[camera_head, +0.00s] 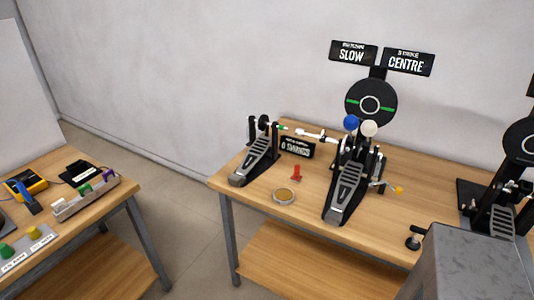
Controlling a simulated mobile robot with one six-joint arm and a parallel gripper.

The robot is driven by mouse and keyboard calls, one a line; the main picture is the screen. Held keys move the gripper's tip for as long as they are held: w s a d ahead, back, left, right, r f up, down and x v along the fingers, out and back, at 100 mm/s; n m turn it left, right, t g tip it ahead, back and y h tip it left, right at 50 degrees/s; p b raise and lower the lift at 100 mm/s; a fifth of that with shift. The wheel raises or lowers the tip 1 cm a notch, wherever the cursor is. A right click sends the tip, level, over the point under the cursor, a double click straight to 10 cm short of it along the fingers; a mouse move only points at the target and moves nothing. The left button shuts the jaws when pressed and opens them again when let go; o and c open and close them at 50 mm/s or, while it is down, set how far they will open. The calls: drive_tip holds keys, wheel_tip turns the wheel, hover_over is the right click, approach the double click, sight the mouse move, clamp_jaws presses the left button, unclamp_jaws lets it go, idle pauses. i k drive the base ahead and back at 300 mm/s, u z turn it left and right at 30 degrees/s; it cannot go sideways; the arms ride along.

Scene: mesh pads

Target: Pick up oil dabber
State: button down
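I cannot tell for certain which thing is the oil dabber. A small red item (296,173) lies on the right-hand wooden table, just behind a round shallow dish (284,197) with an amber middle. A thin white piece with a green tip (305,134) shows at the back, beside the left pedal, and is too small to make out. My gripper is not in view, so nothing shows in its grasp.
A small pedal (254,162) stands left of the red item and a larger pedal (345,187) with blue and white balls stands right. A black sign (297,147) is behind. Another pedal (499,212) is far right. The left table (120,197) holds a tray and coloured knobs.

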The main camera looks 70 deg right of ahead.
sight(296, 178)
drive_tip(key=u, duration=0.4)
drive_tip(key=k, duration=0.1)
drive_tip(key=z, duration=2.05)
drive_tip(key=k, duration=0.85)
drive_tip(key=u, duration=0.1)
drive_tip(key=i, duration=0.8)
drive_tip(key=u, duration=0.05)
